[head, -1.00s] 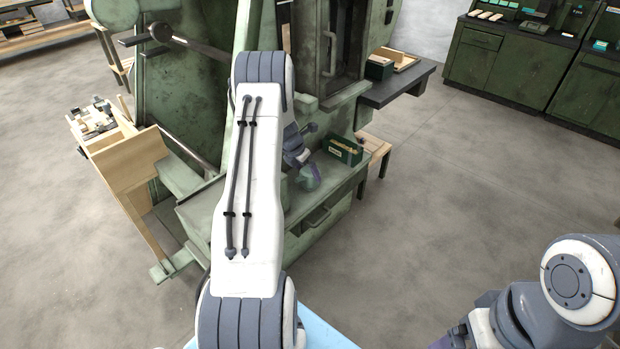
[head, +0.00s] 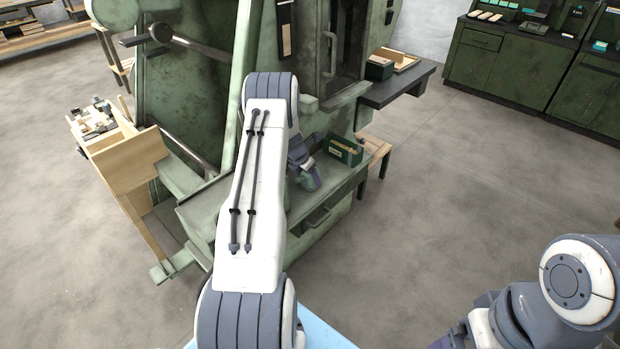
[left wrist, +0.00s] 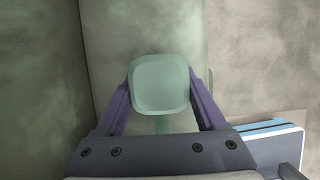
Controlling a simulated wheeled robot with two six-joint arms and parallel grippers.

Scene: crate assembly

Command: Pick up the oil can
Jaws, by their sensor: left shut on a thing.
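The oil can (left wrist: 160,85) is a small pale green, translucent-looking can with a squarish rounded top in the left wrist view. It sits between the two purple fingers of my left gripper (left wrist: 160,92), which is shut on it. In the head view the can (head: 310,184) shows small beneath my left gripper (head: 307,174), over the green machine's front ledge. Whether its base touches the ledge I cannot tell.
The green machine (head: 190,110) stands close behind my left arm. A green box (head: 344,150) sits on its ledge (head: 335,192), right of the can. A wooden stand (head: 125,160) is at the left. Open floor (head: 480,180) lies to the right.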

